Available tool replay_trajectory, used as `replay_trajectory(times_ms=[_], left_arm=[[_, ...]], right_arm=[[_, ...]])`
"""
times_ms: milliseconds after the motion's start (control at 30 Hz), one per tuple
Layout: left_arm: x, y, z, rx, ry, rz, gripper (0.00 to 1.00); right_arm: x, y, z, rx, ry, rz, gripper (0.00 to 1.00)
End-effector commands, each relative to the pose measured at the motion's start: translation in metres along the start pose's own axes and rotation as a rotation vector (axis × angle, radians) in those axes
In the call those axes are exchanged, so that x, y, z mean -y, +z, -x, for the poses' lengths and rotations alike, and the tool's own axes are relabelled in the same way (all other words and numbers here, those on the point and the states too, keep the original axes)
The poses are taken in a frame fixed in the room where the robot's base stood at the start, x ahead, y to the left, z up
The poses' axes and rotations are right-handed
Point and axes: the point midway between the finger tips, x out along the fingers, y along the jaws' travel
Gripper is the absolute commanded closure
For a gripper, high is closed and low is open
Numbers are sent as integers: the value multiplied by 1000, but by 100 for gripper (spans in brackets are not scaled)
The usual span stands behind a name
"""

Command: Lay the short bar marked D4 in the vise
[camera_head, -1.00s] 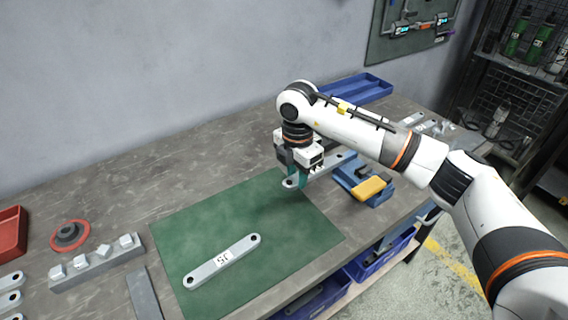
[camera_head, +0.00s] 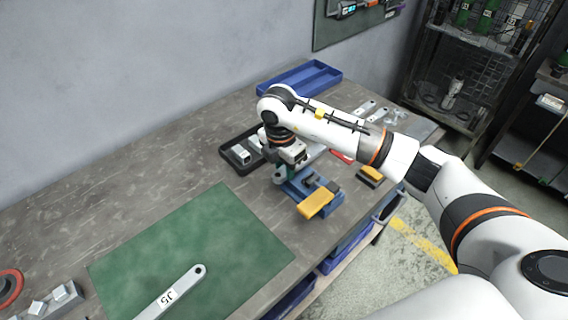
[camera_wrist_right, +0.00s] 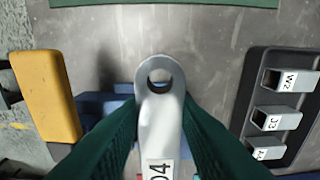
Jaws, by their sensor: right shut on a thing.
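My right gripper (camera_head: 282,176) is shut on a short grey bar (camera_wrist_right: 160,120) with a round hole near its end. The bar's label, partly in view, reads as D4. The blue vise (camera_head: 322,193) with its yellow part (camera_head: 315,204) stands on the bench right beside the gripper. In the right wrist view the vise (camera_wrist_right: 118,104) shows below and left of the bar, partly hidden by the green fingers. I cannot tell whether the bar touches the vise. My left gripper is not in view.
A black tray (camera_head: 228,161) of marked metal blocks sits just behind the gripper. A green mat (camera_head: 225,235) with a bar marked J5 (camera_head: 172,294) lies in front. A blue tray (camera_head: 300,78) is at the back. Bare bench lies left of the black tray.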

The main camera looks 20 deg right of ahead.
Motion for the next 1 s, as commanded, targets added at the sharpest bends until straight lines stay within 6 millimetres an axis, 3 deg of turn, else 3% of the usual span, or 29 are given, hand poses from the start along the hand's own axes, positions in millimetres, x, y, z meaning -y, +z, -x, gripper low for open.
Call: replay_trajectory(times_ms=[233, 600, 1000], left_arm=[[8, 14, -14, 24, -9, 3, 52], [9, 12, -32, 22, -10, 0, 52], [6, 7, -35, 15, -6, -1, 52]], right_arm=[[0, 2, -20, -1, -1, 0, 100], [0, 4, -45, 0, -1, 0, 100], [1, 5, -49, 0, -1, 0, 100]])
